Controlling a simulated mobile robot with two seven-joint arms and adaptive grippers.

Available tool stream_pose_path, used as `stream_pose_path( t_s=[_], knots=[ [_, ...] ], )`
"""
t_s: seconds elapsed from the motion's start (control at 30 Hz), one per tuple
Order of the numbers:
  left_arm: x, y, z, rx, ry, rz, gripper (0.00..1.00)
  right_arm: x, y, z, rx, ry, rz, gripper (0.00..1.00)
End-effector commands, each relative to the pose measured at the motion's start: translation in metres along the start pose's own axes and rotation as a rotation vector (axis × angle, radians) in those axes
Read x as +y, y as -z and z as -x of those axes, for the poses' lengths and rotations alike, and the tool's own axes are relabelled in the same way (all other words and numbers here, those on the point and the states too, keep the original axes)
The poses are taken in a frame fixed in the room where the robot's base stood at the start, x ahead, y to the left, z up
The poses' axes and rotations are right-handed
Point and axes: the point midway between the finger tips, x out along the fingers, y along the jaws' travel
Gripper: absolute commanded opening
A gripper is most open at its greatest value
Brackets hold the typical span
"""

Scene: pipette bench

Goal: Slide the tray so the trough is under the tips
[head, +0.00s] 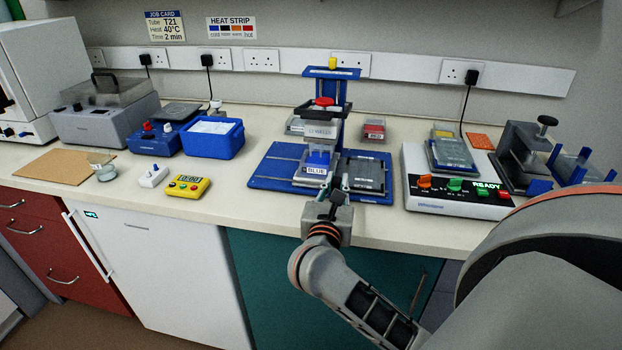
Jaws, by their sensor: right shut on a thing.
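A blue pipetting stand (272,172) stands mid-bench, with a column at its back. Its pipette head (318,130), with a red knob on top, hangs over the base. A grey tray (367,178) lies on the base. A trough (317,163) with blue content and a label reading BLUE sits at the tray's left, apparently below the head. The tips are too small to make out clearly. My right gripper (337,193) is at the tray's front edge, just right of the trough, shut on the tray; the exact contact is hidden. My left gripper is out of view.
A white heater unit (455,205) reading READY stands to the right, with a grey press (522,157) beyond it. To the left are a yellow timer (187,186), a white switch block (152,176) and a blue box (213,138).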

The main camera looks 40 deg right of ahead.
Motion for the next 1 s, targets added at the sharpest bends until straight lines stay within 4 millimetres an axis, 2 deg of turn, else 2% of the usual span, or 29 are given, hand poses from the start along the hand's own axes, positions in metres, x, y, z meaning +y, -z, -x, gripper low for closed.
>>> stream_pose_path(
  t_s=[0.13, 0.47, 0.5, 0.53, 0.57, 0.87, 1.0],
  knots=[
    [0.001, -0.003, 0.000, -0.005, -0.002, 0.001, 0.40, -0.015, 0.001, 0.001, 0.003, -0.001, 0.001, 0.00],
    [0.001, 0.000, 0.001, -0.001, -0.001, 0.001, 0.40, -0.018, 0.001, 0.000, 0.004, 0.002, 0.000, 0.00],
    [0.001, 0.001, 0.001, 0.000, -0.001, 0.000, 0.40, -0.018, 0.001, 0.000, 0.004, 0.003, 0.000, 0.22],
    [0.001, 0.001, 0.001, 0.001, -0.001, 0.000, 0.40, -0.018, 0.001, 0.000, 0.004, 0.003, 0.000, 0.30],
    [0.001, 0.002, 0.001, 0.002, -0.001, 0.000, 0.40, -0.018, 0.001, 0.000, 0.003, 0.002, 0.000, 0.32],
    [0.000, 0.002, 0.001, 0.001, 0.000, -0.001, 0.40, -0.017, 0.000, 0.001, 0.002, -0.001, 0.000, 0.32],
    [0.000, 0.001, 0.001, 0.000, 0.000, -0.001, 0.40, -0.016, 0.001, 0.009, 0.004, -0.002, -0.001, 0.32]
  ],
)
